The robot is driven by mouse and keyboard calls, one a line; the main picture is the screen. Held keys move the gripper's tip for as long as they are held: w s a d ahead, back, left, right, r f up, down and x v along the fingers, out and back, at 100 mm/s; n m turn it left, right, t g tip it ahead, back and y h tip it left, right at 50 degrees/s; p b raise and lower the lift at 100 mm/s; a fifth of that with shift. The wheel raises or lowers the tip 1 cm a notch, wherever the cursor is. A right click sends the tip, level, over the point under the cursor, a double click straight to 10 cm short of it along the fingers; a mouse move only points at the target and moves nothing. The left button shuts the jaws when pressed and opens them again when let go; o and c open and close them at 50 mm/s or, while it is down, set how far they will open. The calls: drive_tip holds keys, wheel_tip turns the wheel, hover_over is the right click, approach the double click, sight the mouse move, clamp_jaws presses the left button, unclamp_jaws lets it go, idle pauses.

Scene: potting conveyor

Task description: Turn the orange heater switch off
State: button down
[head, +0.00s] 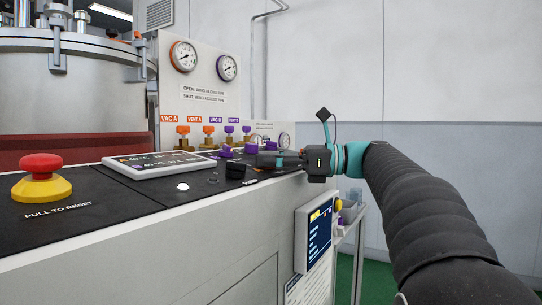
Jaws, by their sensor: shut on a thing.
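My gripper (262,160) reaches in from the right, its dark fingers pointing left, low over the far right end of the black control panel (120,198). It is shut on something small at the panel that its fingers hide. I cannot make out an orange heater switch, or tell whether that is what the gripper holds. A black knob (235,171) stands just left of the fingertips. Purple parts (225,151) show just behind them. A tilted display (158,162) on the panel has orange and purple readings, too small to read surely.
A red mushroom button (41,168) on a yellow base stands at the panel's left. Orange valves (183,131) and purple valves (229,130) line the back under two gauges (184,56). A steel vessel (75,85) stands behind left. A blue screen (319,236) hangs below my wrist.

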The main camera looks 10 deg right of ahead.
drive_tip(key=shift+n+g, duration=0.5)
drive_tip(key=shift+g, duration=0.1)
drive_tip(key=c, duration=0.7)
unclamp_jaws()
drive_tip(key=shift+a, duration=0.1)
drive_tip(key=shift+c, duration=0.2)
drive_tip(key=shift+d, duration=0.2)
drive_tip(key=v, duration=1.1)
drive_tip(key=shift+d+f, duration=0.2)
drive_tip(key=shift+d, duration=0.2)
drive_tip(key=shift+s, duration=0.15)
